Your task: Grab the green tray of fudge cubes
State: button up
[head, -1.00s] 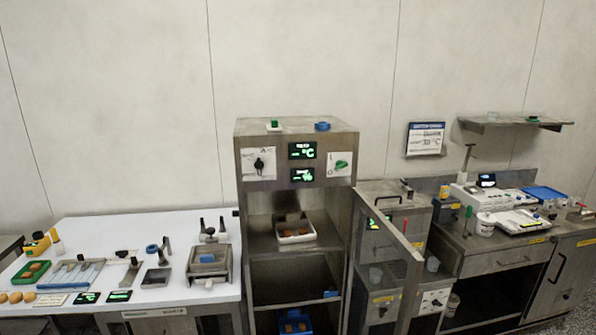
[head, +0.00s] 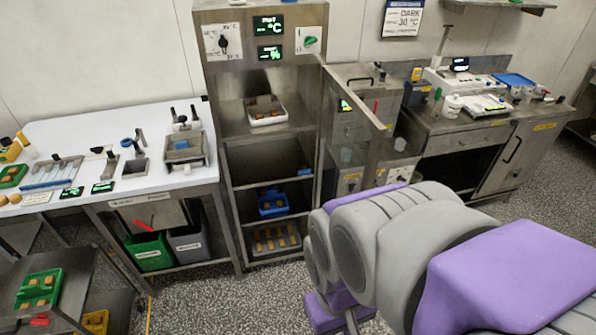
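A green tray (head: 38,291) with several brown cubes in it sits at the lower left, on the top of a low metal trolley (head: 75,262). A second, smaller green tray (head: 12,184) lies at the left edge of the white worktable, partly cut off by the frame; its contents are brownish and too small to tell. My grey and purple arm fills the lower right, far to the right of both trays. My gripper's fingers do not show.
The white worktable (head: 75,133) holds small tools and displays. A metal cabinet (head: 215,75) with an open door holds a white tray (head: 268,119) and a blue tray (head: 275,214). Green and grey bins stand under the table. Speckled floor is clear in front.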

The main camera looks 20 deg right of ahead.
aim_at(40, 289)
jog(key=i+l+u, duration=0.2)
jog(key=l+u, duration=0.2)
jog(key=l, duration=0.5)
jog(key=l+u, duration=0.4)
jog(key=l, duration=0.5)
jog(key=k+l, duration=0.7)
jog(key=l, duration=0.15)
jog(key=k, duration=0.2)
jog(key=u, duration=1.3)
jog(key=i+j+u, duration=0.15)
jog(key=i+u, duration=0.25)
jog(key=i, duration=1.5)
jog(key=i+j, duration=0.1)
jog(key=i, duration=0.75)
jog(key=i+j+z, duration=0.1)
jog(key=i+z, duration=0.2)
jog(key=i, duration=0.15)
jog(key=i+j+z, duration=0.3)
jog(key=i, duration=0.15)
jog(key=i+j+z, duration=0.2)
jog(key=i+z, duration=0.15)
jog(key=i, duration=0.1)
